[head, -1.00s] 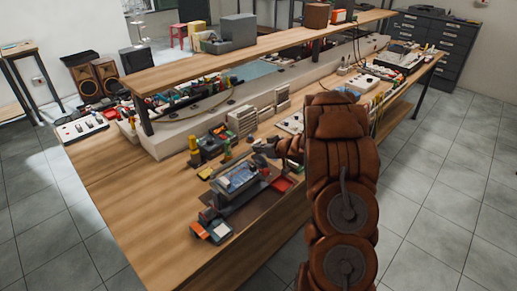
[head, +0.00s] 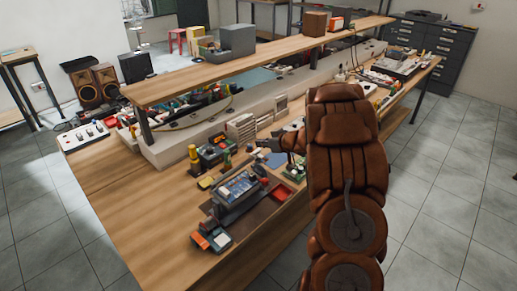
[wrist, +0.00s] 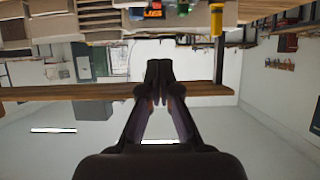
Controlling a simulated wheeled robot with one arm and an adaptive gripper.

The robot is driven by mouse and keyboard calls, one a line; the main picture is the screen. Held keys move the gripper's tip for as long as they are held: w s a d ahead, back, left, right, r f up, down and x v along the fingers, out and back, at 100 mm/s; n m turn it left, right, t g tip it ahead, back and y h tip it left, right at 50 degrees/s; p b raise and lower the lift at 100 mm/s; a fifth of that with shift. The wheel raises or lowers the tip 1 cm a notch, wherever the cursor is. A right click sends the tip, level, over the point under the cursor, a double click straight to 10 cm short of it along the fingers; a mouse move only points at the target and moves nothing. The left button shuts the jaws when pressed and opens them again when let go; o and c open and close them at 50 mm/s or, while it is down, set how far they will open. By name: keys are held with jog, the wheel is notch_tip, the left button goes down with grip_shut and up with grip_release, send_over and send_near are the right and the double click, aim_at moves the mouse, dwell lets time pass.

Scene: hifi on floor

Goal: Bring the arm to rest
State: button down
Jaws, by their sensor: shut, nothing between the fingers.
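My gripper (head: 264,146) is at the end of my brown, padded arm, which rises at the right of the head view and bends left over the bench. It is small there and hangs above the near half of the wooden workbench (head: 120,205). In the wrist view my gripper (wrist: 158,72) points away with its two dark fingers together and nothing between them. The wrist view is upside down, with the bench at the top and the ceiling lights below.
A raised wooden shelf (head: 270,59) runs along the bench. A device with a screen (head: 238,188) and an orange-and-grey box (head: 212,240) lie near the gripper. A yellow-topped post (head: 194,155) stands left of it. Drawers (head: 420,40) stand behind; tiled floor is free at right.

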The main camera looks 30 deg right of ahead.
jog(key=shift+s+d+r+b, duration=0.1)
jog(key=shift+s+r, duration=0.3)
jog(key=shift+r, duration=0.25)
jog(key=shift+s+d+r+b, duration=0.15)
jog(key=shift+s+r, duration=0.3)
jog(key=shift+r, duration=0.25)
jog(key=shift+s+d+r+b, duration=0.1)
jog(key=shift+s+r, duration=0.3)
jog(key=shift+r, duration=0.25)
notch_tip(320, 180, up, 7)
jog(key=d+m+h, duration=0.2)
jog(key=h, duration=0.4)
jog(key=s+a+r+m+g+h, duration=0.2)
jog(key=s+r+g+h, duration=0.15)
jog(key=s, duration=0.45)
jog(key=s+a+f+g+y, duration=0.2)
jog(key=s+a+g, duration=0.1)
jog(key=s+a, duration=0.6)
jog(key=s+a+f+g+y, duration=0.2)
jog(key=s+a+f+g, duration=0.1)
jog(key=s+a, duration=0.7)
jog(key=s+a+f+n+g+y, duration=0.1)
jog(key=s+a+g, duration=0.3)
jog(key=s+a, duration=0.5)
jog(key=s+f+y, duration=0.1)
jog(key=s, duration=0.6)
jog(key=shift+s+a+f, duration=0.15)
jog(key=shift+a, duration=0.15)
jog(key=shift+d+y, duration=0.1)
jog(key=shift+y, duration=0.15)
